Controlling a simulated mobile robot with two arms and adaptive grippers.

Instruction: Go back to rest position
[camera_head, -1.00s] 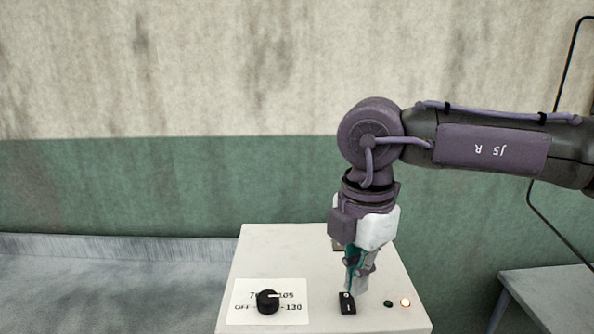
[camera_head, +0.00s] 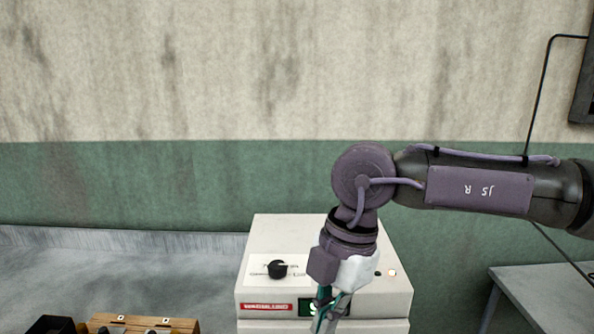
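My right gripper (camera_head: 327,318) hangs down from my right arm in front of the white control box (camera_head: 262,232). It overlaps the right part of the box's front face. Its fingertips reach the bottom edge of the picture, and I cannot tell whether they are open or shut. The box has a black knob (camera_head: 277,269) on a printed label and a lit indicator (camera_head: 392,272) at the right. A dark display with green marks (camera_head: 307,309) is partly covered by the gripper. The black switch is hidden behind the gripper. My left gripper is out of view.
A wooden box (camera_head: 125,322) with metal clasps and a black container (camera_head: 52,326) stand at the bottom left, cut off by the picture edge. A grey table (camera_head: 545,293) is at the right. The grey surface left of the control box (camera_head: 150,270) is clear.

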